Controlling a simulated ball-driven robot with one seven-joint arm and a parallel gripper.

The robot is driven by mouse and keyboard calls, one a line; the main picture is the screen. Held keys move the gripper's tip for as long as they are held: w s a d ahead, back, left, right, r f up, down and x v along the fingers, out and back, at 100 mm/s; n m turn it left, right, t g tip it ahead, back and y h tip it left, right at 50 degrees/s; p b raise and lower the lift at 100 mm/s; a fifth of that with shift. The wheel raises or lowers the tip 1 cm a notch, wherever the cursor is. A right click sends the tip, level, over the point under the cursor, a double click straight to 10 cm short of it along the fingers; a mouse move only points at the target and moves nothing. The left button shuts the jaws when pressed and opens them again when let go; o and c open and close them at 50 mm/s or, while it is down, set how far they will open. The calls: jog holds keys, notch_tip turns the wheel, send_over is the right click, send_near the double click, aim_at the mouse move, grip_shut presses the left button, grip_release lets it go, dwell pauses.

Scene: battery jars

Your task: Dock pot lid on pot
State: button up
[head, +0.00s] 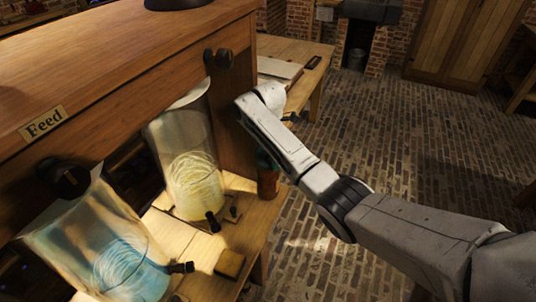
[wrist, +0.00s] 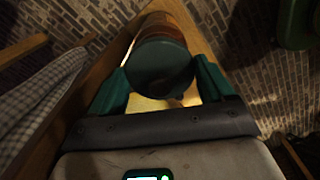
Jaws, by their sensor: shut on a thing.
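A brown pot (head: 268,182) stands at the right end of the bench, partly hidden by my arm in the head view. In the wrist view its banded brown side (wrist: 168,24) shows beyond a dark green round lid (wrist: 160,68). The lid lies between the two green fingers of my gripper (wrist: 162,82), which is shut on it. The lid is at the pot's end, overlapping it in the picture; I cannot tell whether it is seated or held slightly off. In the head view my gripper (head: 266,158) is mostly hidden behind my wrist.
Two glass jars stand under the wooden "Feed" shelf, one yellowish (head: 190,165) and one blue (head: 105,250). A wooden post (head: 232,110) rises close beside my wrist. A small brown block (head: 229,263) lies on the bench. The brick floor (head: 400,150) at right is open.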

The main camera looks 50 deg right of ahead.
jog(key=shift+f+b, duration=0.35)
jog(key=shift+f, duration=0.2)
jog(key=o, duration=0.8)
jog(key=shift+r, duration=0.1)
notch_tip(320, 180, up, 11)
jog(key=p, duration=1)
